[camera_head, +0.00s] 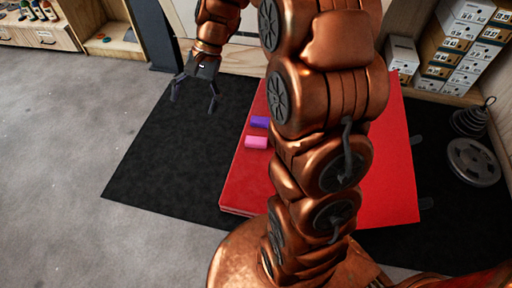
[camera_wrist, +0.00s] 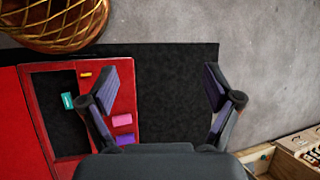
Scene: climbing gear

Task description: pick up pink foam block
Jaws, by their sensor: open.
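The pink foam block (camera_head: 256,142) lies on the left part of the red crash mat (camera_head: 236,185), close to a purple block (camera_head: 260,122). In the wrist view the pink block (camera_wrist: 122,120) is just right of my left finger, with the purple block (camera_wrist: 125,139) below it, partly hidden by my gripper's body. My gripper (camera_head: 193,102) is open and empty. It hangs above the black floor mat, to the left of and beyond the pink block. In the wrist view the space between my fingertips (camera_wrist: 162,85) shows only black mat.
The black mat (camera_head: 160,165) is clear left of the red mat. The wrist view also shows a teal item (camera_wrist: 67,100) and a small yellow item (camera_wrist: 86,74). Stacked boxes (camera_head: 455,45) and a weight plate (camera_head: 473,162) stand at right. Wooden shelving (camera_head: 112,46) is at back left.

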